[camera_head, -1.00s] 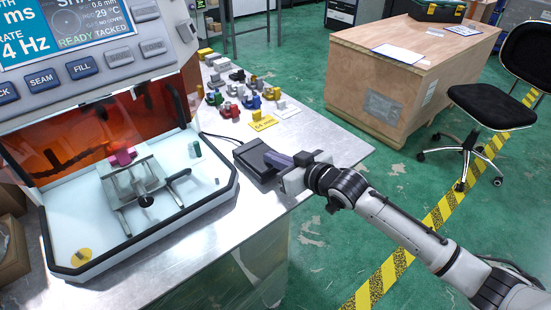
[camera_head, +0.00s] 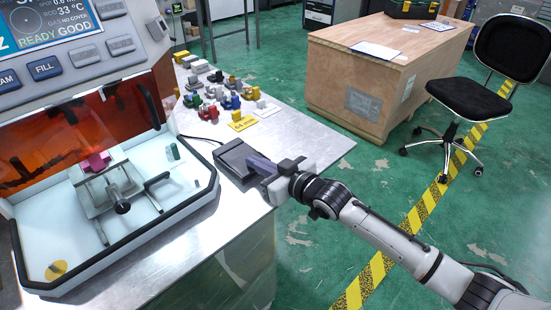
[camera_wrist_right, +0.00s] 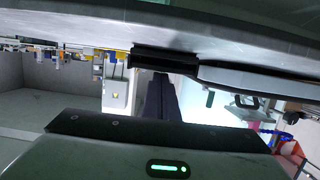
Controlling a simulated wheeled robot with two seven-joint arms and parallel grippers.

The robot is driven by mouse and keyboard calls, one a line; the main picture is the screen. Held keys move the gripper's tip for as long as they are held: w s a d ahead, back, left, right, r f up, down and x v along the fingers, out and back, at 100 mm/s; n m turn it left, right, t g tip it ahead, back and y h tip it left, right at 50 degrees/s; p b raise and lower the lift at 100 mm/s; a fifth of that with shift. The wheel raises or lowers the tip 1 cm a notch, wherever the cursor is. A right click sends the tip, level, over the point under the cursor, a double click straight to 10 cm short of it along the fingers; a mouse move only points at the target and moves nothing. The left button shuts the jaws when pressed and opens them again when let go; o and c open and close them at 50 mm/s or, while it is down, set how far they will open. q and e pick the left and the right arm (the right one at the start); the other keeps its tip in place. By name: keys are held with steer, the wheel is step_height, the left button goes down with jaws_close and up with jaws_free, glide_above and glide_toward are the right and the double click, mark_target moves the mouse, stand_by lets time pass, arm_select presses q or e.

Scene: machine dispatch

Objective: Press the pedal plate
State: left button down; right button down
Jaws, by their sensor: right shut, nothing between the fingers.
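The pedal (camera_head: 236,156) is a dark, low box with a sloped plate, on the metal bench near its right edge. My right gripper (camera_head: 261,166) reaches in from the right with its fingers shut and empty. The fingertips are at the right end of the pedal and appear to meet its plate; the exact contact is hard to tell. In the right wrist view the shut fingers (camera_wrist_right: 162,98) point at the dark pedal (camera_wrist_right: 164,62). My left gripper is not in view.
The machine (camera_head: 100,215), with an orange shield and white work chamber, stands left of the pedal. Its screen reads READY GOOD. Several small coloured parts (camera_head: 225,95) and a yellow card (camera_head: 242,124) lie behind. A wooden crate (camera_head: 385,85) and chair (camera_head: 480,105) stand on the floor.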

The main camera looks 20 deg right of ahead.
step_height(320, 180, up, 4)
steer(key=p, duration=0.3)
steer(key=shift+s, duration=0.15)
steer(key=b+v, duration=0.1)
steer(key=v, duration=0.9)
steer(key=shift+f, duration=0.35)
steer(key=shift+d, duration=0.1)
steer(key=s+a+f+m+g+h, duration=0.1)
steer(key=s+f+m+g+h, duration=0.2)
steer(key=s+f, duration=2.2)
steer(key=shift+a+g+h, duration=0.35)
steer(key=shift+g+h, duration=0.15)
steer(key=shift+g, duration=0.7)
